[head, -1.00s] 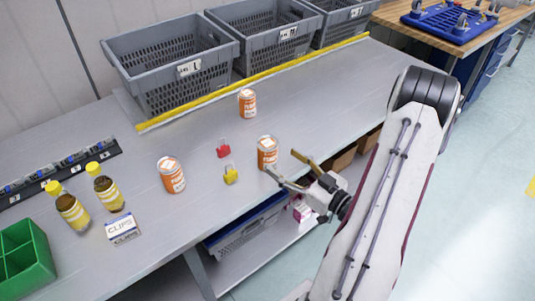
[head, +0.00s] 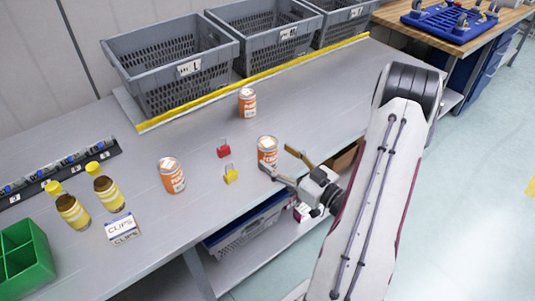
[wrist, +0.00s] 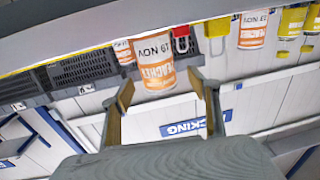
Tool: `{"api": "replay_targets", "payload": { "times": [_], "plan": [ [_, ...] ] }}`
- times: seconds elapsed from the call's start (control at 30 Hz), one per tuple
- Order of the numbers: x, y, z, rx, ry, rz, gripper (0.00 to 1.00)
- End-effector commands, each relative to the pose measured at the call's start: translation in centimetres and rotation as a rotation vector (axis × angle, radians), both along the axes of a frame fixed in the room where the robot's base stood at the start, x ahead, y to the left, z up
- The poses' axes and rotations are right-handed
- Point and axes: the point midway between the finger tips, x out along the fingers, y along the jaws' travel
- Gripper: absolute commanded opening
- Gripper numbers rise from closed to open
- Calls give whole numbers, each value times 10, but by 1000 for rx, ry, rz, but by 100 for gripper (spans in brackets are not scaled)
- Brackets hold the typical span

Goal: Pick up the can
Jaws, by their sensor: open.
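Three orange-and-white cans stand upright on the grey bench. The nearest can (head: 267,151) is at the bench's front edge, just left of my gripper (head: 282,164). Another can (head: 172,175) stands to the left, and a third can (head: 247,102) stands further back. My gripper is open and empty, with its fingers pointing toward the nearest can. In the wrist view, that can (wrist: 157,62) appears large just beyond the fingertips (wrist: 168,84), nearer the left finger. I cannot tell whether a finger touches it.
A red padlock (head: 224,152) and a yellow padlock (head: 230,176) sit left of the nearest can. Two yellow-capped bottles (head: 108,194) and a clips box (head: 122,229) are further left. Grey crates (head: 172,65) line the back behind a yellow strip.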

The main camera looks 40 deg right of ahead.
Motion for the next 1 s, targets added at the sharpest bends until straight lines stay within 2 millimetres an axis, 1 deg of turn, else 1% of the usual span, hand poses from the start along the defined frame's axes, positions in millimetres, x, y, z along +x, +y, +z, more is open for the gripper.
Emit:
{"api": "replay_targets", "payload": {
  "times": [0.17, 0.4, 0.6, 0.73, 1.0],
  "plan": [
    [10, 1, -1, 0, 0, 4, 61],
    [33, 1, -3, -1, -1, 4, 61],
    [47, 2, -3, 0, 0, 2, 61],
    [51, 2, -3, 0, 0, 0, 61],
    [51, 2, -3, 0, 0, 0, 61]
  ]
}}
